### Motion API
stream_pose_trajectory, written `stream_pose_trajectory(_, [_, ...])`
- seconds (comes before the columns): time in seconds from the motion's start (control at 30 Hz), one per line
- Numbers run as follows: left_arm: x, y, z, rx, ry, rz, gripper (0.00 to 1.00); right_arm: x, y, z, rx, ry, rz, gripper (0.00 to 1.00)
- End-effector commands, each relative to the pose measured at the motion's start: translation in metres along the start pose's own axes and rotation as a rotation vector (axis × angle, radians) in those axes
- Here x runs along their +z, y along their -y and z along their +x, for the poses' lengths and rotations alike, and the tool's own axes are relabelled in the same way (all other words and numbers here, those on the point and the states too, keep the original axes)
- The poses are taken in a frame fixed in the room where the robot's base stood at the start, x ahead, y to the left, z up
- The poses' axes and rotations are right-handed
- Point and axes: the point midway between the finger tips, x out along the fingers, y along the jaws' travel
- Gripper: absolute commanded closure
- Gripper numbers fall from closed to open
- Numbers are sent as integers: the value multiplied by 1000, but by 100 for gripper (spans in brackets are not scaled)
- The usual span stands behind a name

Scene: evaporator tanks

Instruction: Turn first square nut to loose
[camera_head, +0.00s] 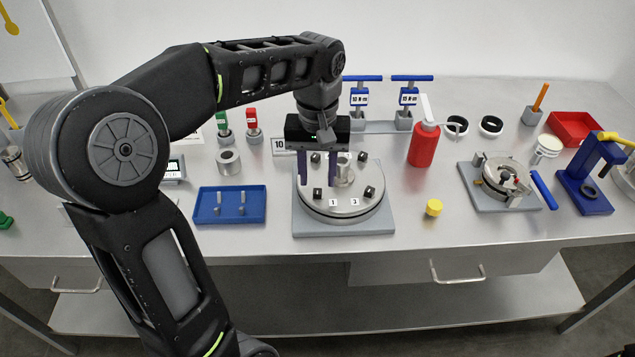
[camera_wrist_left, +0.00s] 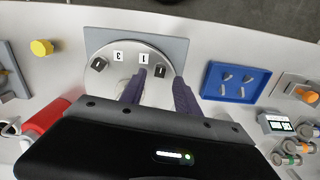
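A round metal flange (camera_head: 345,211) sits on a grey square base plate (camera_head: 383,223) and carries several dark square nuts around a central metal hub. The front-left square nut (camera_head: 317,193) is closest to the label 1; in the left wrist view this nut (camera_wrist_left: 162,71) shows just beyond the fingertips, between their lines. My left gripper (camera_head: 318,182) points down over the left part of the flange. Its two purple fingers are spread apart, with clear gaps to the nut's sides. Whether the fingertips reach down to nut height is hard to tell. My right gripper is not in view.
A red bottle (camera_head: 423,147) and a yellow cap (camera_head: 433,208) stand to the right. Blue-handled tools (camera_head: 358,98) stand behind. The table front near the plate is clear.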

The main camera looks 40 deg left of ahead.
Motion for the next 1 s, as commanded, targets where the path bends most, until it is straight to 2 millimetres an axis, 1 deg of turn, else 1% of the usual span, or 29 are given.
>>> stream_pose_trajectory(0.1, [-1,0,-20,2,-3,-1,62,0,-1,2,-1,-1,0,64])
stream_pose_trajectory(0.2, [-1,0,-34,1,-1,0,62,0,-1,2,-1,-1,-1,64])
stream_pose_trajectory(0.3, [0,0,-43,1,-1,1,62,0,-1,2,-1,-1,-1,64])
stream_pose_trajectory(0.4, [0,0,-45,0,0,1,62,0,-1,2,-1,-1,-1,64])
stream_pose_trajectory(1.0, [0,0,-45,0,0,0,62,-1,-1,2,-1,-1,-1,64])
